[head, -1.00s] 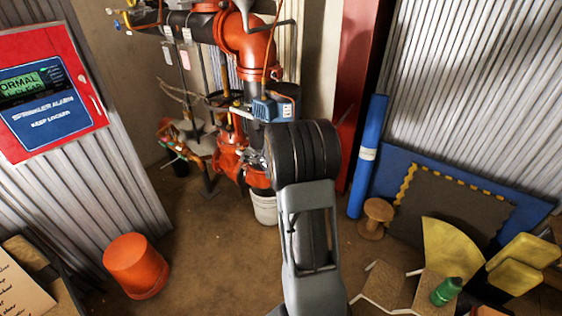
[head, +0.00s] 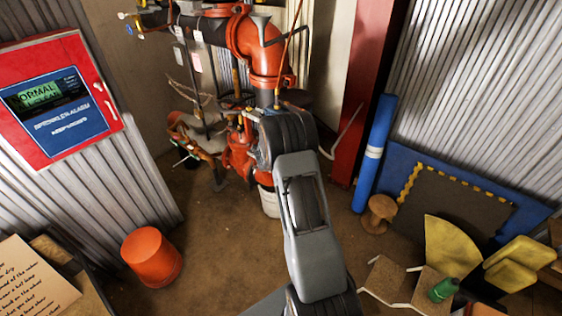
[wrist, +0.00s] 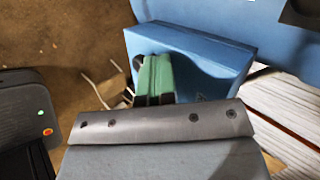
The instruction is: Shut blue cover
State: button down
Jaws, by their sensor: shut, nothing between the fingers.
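A blue box-like piece (wrist: 208,52) fills the upper middle of the wrist view, with its flat face towards me. I cannot tell for sure whether it is the cover, or how far the cover stands open. My gripper (wrist: 156,78) shows as closed green and dark fingers in front of this blue face; whether they touch it is unclear. In the head view my arm hides the gripper and the spot on the pipes where a small blue box showed earlier.
Orange pipes (head: 262,55) stand behind my arm. A red alarm cabinet (head: 62,95) hangs at left. An orange bucket (head: 151,257) stands on the floor. Some floor left of my arm is clear.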

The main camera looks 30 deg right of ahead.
jog(key=shift+w+r, duration=0.25)
jog(key=shift+w, duration=0.1)
dwell(0.3)
